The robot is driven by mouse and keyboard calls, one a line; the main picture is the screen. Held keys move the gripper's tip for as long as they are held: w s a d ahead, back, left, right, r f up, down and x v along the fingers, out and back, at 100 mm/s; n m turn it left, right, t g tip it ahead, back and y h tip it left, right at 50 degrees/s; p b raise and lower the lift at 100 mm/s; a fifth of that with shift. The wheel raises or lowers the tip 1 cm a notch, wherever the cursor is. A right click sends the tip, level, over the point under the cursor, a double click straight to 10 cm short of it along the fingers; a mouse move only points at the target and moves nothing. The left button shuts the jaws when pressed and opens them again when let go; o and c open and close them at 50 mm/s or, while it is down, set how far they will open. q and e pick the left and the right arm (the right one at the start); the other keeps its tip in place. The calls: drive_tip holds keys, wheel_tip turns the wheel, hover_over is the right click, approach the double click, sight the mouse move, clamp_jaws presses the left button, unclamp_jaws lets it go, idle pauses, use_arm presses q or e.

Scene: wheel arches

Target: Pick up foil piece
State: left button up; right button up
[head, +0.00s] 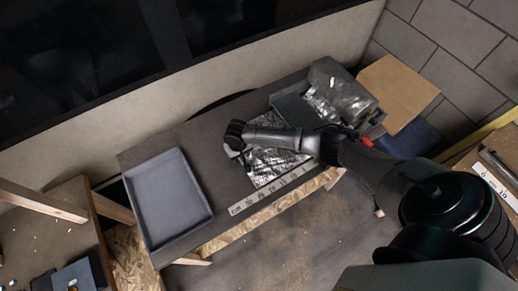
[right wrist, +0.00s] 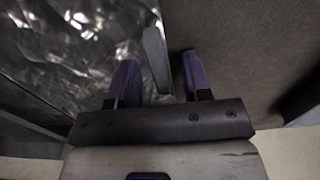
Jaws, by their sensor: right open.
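The foil piece (head: 268,170) is a crinkled silver sheet lying on the dark bench top, partly covered by my right arm in the head view. In the right wrist view the shiny foil (right wrist: 75,45) fills the upper left. My right gripper (right wrist: 160,78) is open, with its two purple fingers apart near the foil's right side. A narrow grey strip shows between the fingers; I cannot tell whether it is the foil's edge. In the head view my right gripper (head: 236,143) is over the foil's left end, its fingertips not clear. My left gripper is not in view.
A shallow grey tray (head: 168,198) lies at the bench's left end. A marked ruler strip (head: 262,196) runs along the front edge. A grey holder with more foil (head: 340,95) stands at the bench's right end, near a brown board (head: 398,92). Bare bench top lies between tray and foil.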

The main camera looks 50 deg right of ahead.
clamp_jaws()
idle(0.4)
wheel_tip(320, 180, up, 10)
drive_tip(key=p, duration=0.1)
idle(0.6)
